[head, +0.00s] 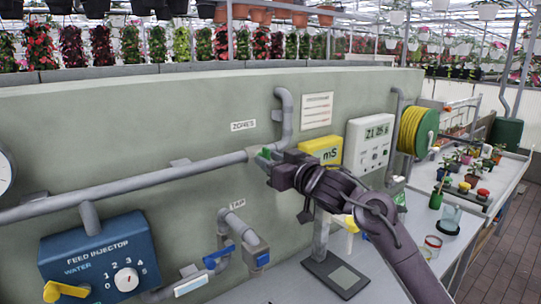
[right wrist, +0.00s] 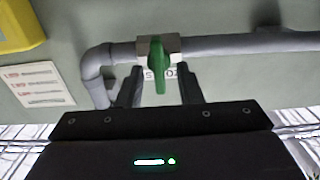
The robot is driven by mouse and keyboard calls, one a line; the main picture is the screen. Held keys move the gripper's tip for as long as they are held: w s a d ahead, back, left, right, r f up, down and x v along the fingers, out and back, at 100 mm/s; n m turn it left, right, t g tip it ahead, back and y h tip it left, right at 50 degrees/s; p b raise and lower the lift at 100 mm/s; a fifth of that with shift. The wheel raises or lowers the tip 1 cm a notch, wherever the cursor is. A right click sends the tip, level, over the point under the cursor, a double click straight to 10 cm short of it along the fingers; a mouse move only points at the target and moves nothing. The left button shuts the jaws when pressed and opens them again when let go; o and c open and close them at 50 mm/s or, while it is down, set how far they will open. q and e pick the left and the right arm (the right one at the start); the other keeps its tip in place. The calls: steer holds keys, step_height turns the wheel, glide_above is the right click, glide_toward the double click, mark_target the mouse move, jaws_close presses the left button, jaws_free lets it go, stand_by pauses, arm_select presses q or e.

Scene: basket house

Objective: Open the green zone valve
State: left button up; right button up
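The green zone valve (right wrist: 159,68) sits on the grey pipe below the ZONES label (head: 243,125). In the right wrist view its green lever lies across the line of the pipe, with its tip toward my gripper. In the head view only part of the green lever (head: 263,153) shows beside my gripper. My right gripper (right wrist: 161,88) is open, with one finger on each side of the lever and gaps between. It also shows in the head view (head: 270,160), hiding much of the valve. My left gripper is not in view.
The pipe (head: 150,180) runs along the green-grey wall and bends up right of the valve. A blue feed injector (head: 98,262) and a tap (head: 238,240) are below. A yellow mS meter (head: 322,151), white timer (head: 368,143) and yellow hose reel (head: 415,130) are to the right.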

steer(key=shift+w+a, duration=0.1)
steer(key=shift+w, duration=0.1)
steer(key=shift+c, duration=0.3)
steer(key=c, duration=0.6)
steer(key=shift+c, duration=0.2)
steer(key=shift+n, duration=0.3)
steer(key=shift+s+a+f+n+b, duration=0.1)
steer(key=shift+n+b, duration=1.35)
steer(key=shift+n, duration=1.45)
steer(key=shift+s+a+f+n+b, duration=0.15)
steer(key=shift+n+b, duration=1.35)
steer(key=shift+n, duration=1.4)
steer(key=shift+w+f+n+b, duration=0.1)
steer(key=shift+n+b, duration=1.35)
steer(key=shift+n, duration=1.45)
